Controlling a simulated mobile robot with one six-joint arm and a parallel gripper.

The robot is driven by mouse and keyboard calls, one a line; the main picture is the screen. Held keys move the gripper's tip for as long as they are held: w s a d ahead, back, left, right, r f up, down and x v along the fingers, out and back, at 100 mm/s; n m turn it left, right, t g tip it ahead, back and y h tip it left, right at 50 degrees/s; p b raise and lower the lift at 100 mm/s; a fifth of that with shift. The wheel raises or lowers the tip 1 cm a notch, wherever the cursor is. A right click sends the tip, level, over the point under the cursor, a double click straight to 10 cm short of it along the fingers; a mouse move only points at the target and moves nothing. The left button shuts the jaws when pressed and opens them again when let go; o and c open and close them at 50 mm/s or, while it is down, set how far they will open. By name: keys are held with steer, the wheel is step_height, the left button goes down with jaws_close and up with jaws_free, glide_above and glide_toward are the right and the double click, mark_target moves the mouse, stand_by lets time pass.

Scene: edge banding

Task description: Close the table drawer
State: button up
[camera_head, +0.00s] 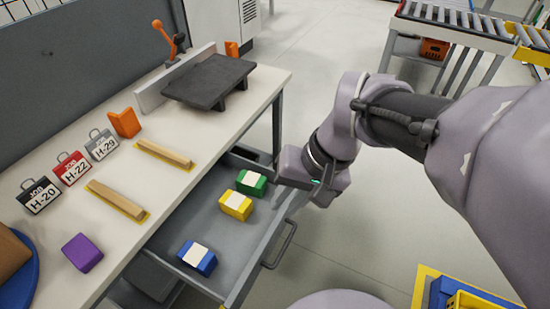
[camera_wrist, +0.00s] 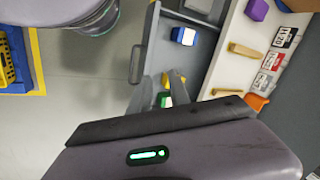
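The grey table drawer (camera_head: 222,225) is pulled out from under the workbench. Its bar handle (camera_head: 281,245) is on the front panel and also shows in the wrist view (camera_wrist: 135,62). Inside are a green block (camera_head: 251,182), a yellow block (camera_head: 236,205) and a blue block (camera_head: 198,257), each with a white label. My gripper (camera_head: 293,172) is above the drawer's far front corner, beside the green block. In the wrist view its two grey fingers (camera_wrist: 160,76) stand apart with nothing visibly held. Contact with the drawer cannot be told.
The white workbench (camera_head: 115,185) carries job cards, wooden strips (camera_head: 117,199), a purple block (camera_head: 82,252) and a dark raised plate (camera_head: 209,80). A conveyor (camera_head: 455,28) stands at the back right. A yellow crate (camera_head: 472,301) is at lower right. Floor in front of the drawer is clear.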

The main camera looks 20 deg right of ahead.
steer(key=w+d+f+y, duration=0.1)
steer(key=d+f, duration=0.1)
steer(key=w+d+f+g+y, duration=0.1)
steer(key=w+d+f, duration=0.1)
steer(key=f, duration=0.1)
steer(key=w+d+f+g+y, duration=0.1)
steer(key=w+d+f+y, duration=0.1)
steer(key=f, duration=0.1)
steer(key=shift+w+f, duration=0.15)
steer(key=shift+w, duration=0.1)
jaws_close()
steer(key=d+f+m+t+y, duration=0.2)
steer(key=d+f+t, duration=0.25)
steer(key=f, duration=0.45)
steer(key=s+d+f+m+t+y+b, duration=0.1)
steer(key=d+f+t, duration=0.35)
steer(key=f, duration=0.45)
steer(key=d+f+m+t+y, duration=0.2)
steer(key=d+f+t, duration=0.25)
steer(key=f, duration=0.45)
steer(key=b+x, duration=0.3)
steer(key=x, duration=1)
steer(key=shift+a+f+g, duration=0.25)
steer(key=shift+a+g, duration=0.2)
steer(key=shift+a, duration=0.1)
steer(key=shift+a, duration=0.1)
